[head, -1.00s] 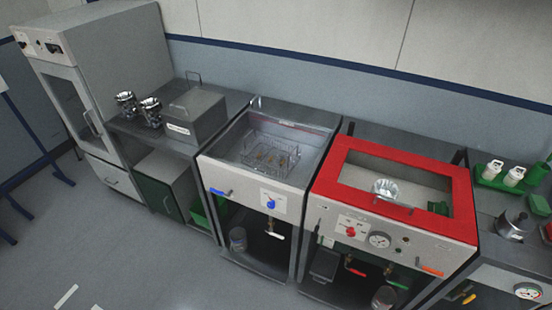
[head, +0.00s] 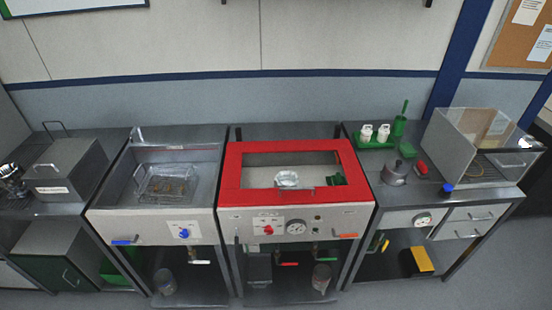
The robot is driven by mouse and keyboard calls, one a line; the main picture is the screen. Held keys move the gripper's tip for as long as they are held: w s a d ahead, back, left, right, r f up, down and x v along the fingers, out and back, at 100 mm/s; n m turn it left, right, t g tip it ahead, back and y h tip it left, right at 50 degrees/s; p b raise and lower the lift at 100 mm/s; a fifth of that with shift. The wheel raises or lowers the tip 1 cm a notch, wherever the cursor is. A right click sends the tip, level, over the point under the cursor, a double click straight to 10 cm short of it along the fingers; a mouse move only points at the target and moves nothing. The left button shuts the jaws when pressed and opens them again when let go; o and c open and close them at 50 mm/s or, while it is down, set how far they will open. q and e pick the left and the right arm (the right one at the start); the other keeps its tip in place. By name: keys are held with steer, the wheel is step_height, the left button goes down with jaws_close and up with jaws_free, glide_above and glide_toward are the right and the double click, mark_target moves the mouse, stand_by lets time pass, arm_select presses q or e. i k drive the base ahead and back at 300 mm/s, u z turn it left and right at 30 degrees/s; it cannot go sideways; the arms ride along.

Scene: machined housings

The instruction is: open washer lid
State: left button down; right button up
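A red-framed lid (head: 232,172) with a large window lies flat on the middle station's white-fronted cabinet (head: 345,222) and looks shut. A small handle is at its front edge. Through the window a shiny round metal part (head: 287,179) and a small green item (head: 336,180) show inside. To its left is a steel tank (head: 205,173) with a wire basket (head: 166,184) holding small brownish parts; I cannot tell whether a clear lid covers it. No readable label says which station is the washer. Neither of my grippers is in view.
A grey box with a handle (head: 66,172) stands on the left bench. On the right bench are a green tray with white bottles (head: 374,137), a metal pot (head: 395,173) and a clear-sided box (head: 470,150). Some floor shows at the bottom right.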

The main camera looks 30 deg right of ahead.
mark_target(358, 191)
steer(key=k, duration=1.3)
steer(key=z, duration=0.9)
steer(key=i, duration=1.15)
steer(key=u, duration=0.1)
